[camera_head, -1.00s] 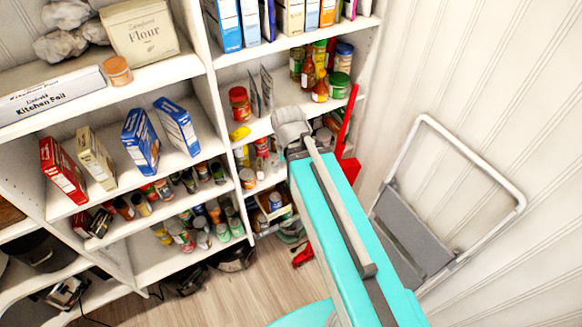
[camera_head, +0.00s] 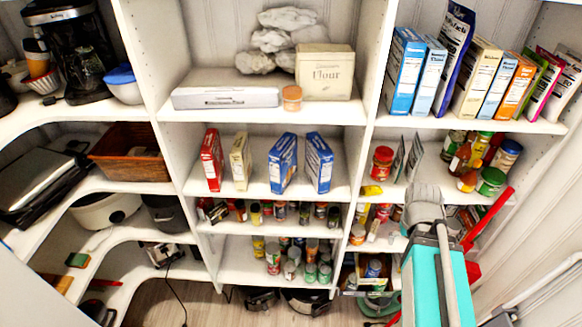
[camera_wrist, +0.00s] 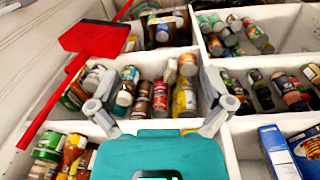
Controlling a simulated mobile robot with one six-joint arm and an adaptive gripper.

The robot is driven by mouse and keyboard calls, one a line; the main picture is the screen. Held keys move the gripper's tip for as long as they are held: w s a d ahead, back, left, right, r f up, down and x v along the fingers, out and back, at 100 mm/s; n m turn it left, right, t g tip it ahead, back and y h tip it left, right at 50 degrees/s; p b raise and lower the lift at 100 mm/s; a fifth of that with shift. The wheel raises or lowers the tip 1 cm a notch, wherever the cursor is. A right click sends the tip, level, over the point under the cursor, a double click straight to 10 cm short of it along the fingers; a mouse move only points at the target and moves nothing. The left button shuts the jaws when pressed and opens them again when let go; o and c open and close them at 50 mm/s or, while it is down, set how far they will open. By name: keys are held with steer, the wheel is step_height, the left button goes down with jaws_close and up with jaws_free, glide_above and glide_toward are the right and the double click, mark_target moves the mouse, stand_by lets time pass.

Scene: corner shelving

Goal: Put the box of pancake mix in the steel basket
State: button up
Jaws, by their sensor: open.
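Several boxes stand on the middle shelf in the head view: a red box (camera_head: 212,160), a cream box (camera_head: 240,161), a blue box (camera_head: 282,163) and another blue box (camera_head: 318,163). More cartons stand on the upper right shelf, including a blue one (camera_head: 404,72). The print is too small to tell which is the pancake mix. I cannot make out a steel basket. My gripper (camera_head: 425,195) is in front of the right bay, apart from the boxes. The wrist view shows my gripper (camera_wrist: 156,95) open and empty, its fingers spread before jars and cans. Blue boxes (camera_wrist: 278,150) show at lower right there.
A red dustpan (camera_wrist: 95,38) with a long handle is close to my gripper. Jars crowd the right shelves. Upright dividers separate the bays. A flour box (camera_head: 325,72) and foil box (camera_head: 225,98) fill the upper middle shelf. A brown basket (camera_head: 128,152) sits left.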

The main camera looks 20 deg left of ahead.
steer(key=w+a+r+n+t+h+p, duration=0.1)
steer(key=w+a+r+n+t+h, duration=0.2)
steer(key=w+a+n, duration=0.5)
steer(key=n+t+y+p, duration=0.15)
steer(key=n+t, duration=0.85)
steer(key=n, duration=1.5)
glide_toward(275, 156)
steer(key=shift+w+f, duration=0.1)
steer(key=shift+f, duration=0.1)
steer(key=shift+b+x, duration=1.45)
steer(key=shift+x, duration=2.85)
steer(key=shift+w, duration=0.1)
